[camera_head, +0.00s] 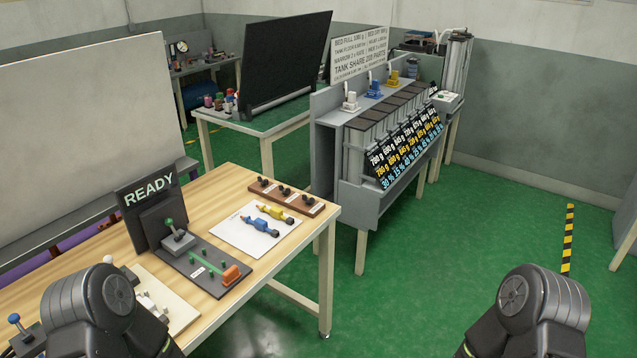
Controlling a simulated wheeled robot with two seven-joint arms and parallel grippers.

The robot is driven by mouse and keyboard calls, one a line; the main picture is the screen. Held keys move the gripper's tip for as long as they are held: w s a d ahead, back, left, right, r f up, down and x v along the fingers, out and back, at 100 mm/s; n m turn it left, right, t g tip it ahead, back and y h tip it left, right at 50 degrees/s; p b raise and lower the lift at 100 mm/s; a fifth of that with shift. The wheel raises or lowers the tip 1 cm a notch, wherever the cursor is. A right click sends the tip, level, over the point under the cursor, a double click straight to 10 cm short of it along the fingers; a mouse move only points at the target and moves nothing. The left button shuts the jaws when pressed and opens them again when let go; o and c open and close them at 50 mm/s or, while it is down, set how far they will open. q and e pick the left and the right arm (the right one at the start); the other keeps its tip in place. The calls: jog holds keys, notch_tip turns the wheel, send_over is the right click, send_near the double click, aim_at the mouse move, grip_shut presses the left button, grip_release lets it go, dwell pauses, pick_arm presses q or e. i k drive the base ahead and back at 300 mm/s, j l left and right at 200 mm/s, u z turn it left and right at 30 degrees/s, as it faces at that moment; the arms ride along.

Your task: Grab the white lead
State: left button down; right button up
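I cannot make out a white lead for certain. A blue lead (260,226) and a yellow lead (278,213), each with dark ends, lie on a white sheet (226,236) on the wooden table. White pieces (150,303) sit on a cream board (181,309) at the near left, partly hidden behind my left arm. A white fitting (350,102) stands on top of the grey column rack, beside a blue one (374,90) and a yellow one (392,78). Only rounded links of my two arms show at the bottom; neither gripper is in view.
The wooden table (222,184) holds a READY sign (149,193), a dark panel with a green-knobbed lever (177,236) and a brown block with dark pegs (287,196). The grey rack (374,205) stands behind. Green floor (430,270) is open to the right.

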aim_at(146, 301)
jog(key=u, duration=1.2)
jog(key=i+j, duration=0.1)
jog(key=j, duration=0.2)
jog(key=i+j, duration=0.1)
jog(key=j, duration=0.15)
jog(key=i+j, duration=0.1)
jog(key=j, duration=0.2)
jog(key=z, duration=1.8)
